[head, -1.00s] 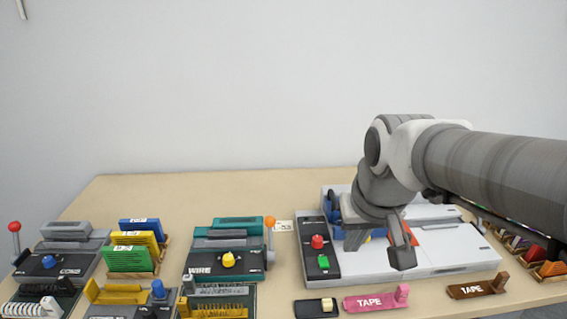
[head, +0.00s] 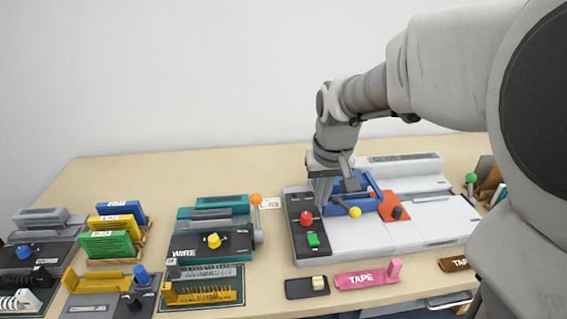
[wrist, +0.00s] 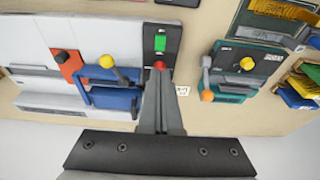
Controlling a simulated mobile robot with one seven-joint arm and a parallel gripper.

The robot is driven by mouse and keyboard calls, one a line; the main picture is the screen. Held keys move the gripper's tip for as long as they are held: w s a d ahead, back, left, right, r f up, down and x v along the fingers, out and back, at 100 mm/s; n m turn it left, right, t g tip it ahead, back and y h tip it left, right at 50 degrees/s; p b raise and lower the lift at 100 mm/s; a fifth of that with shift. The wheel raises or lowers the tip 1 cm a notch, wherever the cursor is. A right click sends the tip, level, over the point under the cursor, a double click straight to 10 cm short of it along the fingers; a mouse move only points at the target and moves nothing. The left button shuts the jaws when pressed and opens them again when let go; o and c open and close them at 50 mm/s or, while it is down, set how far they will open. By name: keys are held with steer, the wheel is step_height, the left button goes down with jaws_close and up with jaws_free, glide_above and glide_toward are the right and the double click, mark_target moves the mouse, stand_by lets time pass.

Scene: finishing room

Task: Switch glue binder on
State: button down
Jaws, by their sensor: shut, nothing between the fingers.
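A large pale grey machine (head: 353,243), seemingly the glue binder, stands at the right of the table; I can read no name on it. Its black side panel (head: 303,252) carries a red round button (head: 306,217) and a green switch (head: 313,240). Both also show in the wrist view, the red button (wrist: 159,65) partly covered and the green switch (wrist: 160,43) clear. My gripper (head: 321,204) is shut and empty, pointing down over the panel just behind the red button. In the wrist view its fingertips (wrist: 159,74) overlap the button's edge; I cannot tell whether they touch.
A blue clamp (head: 365,199) with a yellow knob (head: 355,212) is close on the right of my gripper. A red plate (head: 394,206) lies beyond it. A teal wire binder (head: 185,245) stands left. A pink tape dispenser (head: 365,279) lies in front.

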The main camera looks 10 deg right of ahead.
mark_target(314, 241)
steer(key=shift+f, duration=0.1)
steer(key=x, duration=0.4)
steer(key=b+x, duration=0.1)
steer(key=x, duration=0.3)
steer(key=s+b+x, duration=0.1)
steer(key=x, duration=0.3)
steer(key=shift+f, duration=0.95)
steer(key=shift+f, duration=0.1)
steer(key=shift+s+f+b, duration=0.1)
steer(key=shift+f+b, duration=0.15)
steer(key=shift+b, duration=0.25)
steer(key=shift+r, duration=0.15)
steer(key=shift+w+r+p, duration=0.25)
steer(key=shift+w+p, duration=0.15)
steer(key=shift+w, duration=0.35)
